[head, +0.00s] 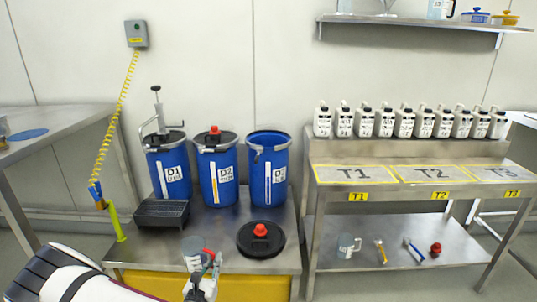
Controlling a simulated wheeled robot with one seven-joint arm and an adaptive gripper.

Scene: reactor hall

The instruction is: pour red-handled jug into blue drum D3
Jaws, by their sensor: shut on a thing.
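The blue drum D3 (269,180) stands at the right end of the row of drums, and its top is open. A black lid with a red knob (261,238) lies flat on the steel bench in front of it. My gripper (210,272) is at the front of the bench, left of the loose lid. It is shut on the red-handled jug (192,247), which is clear; the red handle shows at its right side. The jug looks roughly upright, and its lower part is partly hidden. I cannot tell what is in it.
Drum D1 (169,170) carries a hand pump, and drum D2 (217,178) has its lid on. A dark drip tray (162,213) stands in front of D1. A steel bench with several white bottles (408,122) stands to the right. A shelf (420,22) hangs above it.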

